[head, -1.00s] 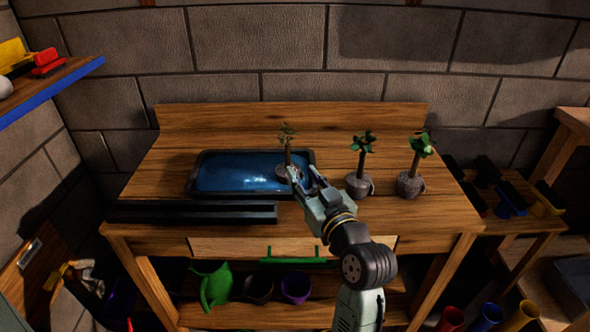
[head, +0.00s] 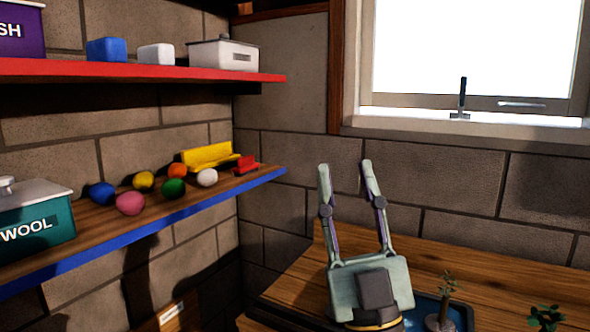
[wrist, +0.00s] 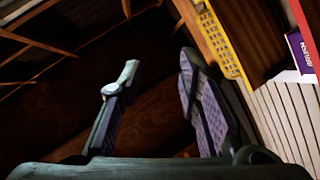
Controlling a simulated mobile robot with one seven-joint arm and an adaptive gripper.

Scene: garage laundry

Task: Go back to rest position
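My gripper (head: 347,172) is raised in front of the wall in the head view, fingers pointing up. Its fingers are spread apart with nothing between them. The wrist view also shows my gripper (wrist: 155,85) open and empty, facing the wooden roof. Below it, a small plant (head: 443,308) stands in the blue tray (head: 462,313) on the wooden workbench (head: 300,268). A second plant (head: 546,318) is partly cut off at the lower right.
On the left, a blue-edged shelf (head: 100,250) holds several balls, a yellow item (head: 208,155) and a teal WOOL box (head: 35,225). A red-edged shelf (head: 140,72) is above it. A window (head: 470,50) is at the upper right.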

